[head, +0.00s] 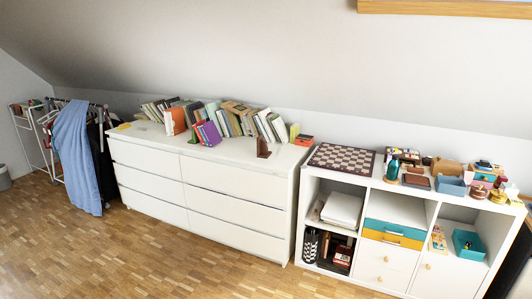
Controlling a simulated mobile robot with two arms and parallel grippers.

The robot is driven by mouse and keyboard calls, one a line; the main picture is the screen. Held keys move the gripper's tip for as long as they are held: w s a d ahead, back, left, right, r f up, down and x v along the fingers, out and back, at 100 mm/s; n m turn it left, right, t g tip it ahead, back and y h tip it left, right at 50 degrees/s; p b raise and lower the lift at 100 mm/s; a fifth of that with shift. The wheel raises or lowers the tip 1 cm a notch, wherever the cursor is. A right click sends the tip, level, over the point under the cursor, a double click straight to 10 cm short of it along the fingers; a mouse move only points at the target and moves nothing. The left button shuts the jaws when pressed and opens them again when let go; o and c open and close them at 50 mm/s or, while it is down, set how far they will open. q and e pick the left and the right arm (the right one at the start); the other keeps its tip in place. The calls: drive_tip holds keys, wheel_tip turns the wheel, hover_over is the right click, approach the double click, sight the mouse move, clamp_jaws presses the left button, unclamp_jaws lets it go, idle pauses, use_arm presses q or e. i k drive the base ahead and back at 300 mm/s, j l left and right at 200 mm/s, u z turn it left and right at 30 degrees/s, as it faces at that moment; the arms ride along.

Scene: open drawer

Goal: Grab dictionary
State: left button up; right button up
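Several books stand and lean in a row on top of the white dresser (140,139). They include an orange-red book (174,121), a purple book (209,133), and green, grey, tan and white ones. A brown bookend-like piece (263,148) stands at the right end of the row. The books are too small for me to read any title, so I cannot tell which one is the dictionary. Neither of my grippers shows in the head view.
A white shelf unit (298,215) at right holds a checkered board (342,159), boxes and small items on top. A clothes rack with blue cloth (76,150) stands at left. The wood floor (130,255) in front is clear. The sloped ceiling comes down behind the dresser.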

sight(295, 128)
drive_tip(key=i+z, duration=0.1)
drive_tip(key=i, duration=0.45)
drive_tip(key=i+j, duration=0.1)
drive_tip(key=i, duration=0.4)
drive_tip(key=i+j+z, duration=0.15)
drive_tip(key=i, duration=0.4)
drive_tip(key=i+z, duration=0.1)
drive_tip(key=i, duration=0.45)
drive_tip(key=j, duration=0.05)
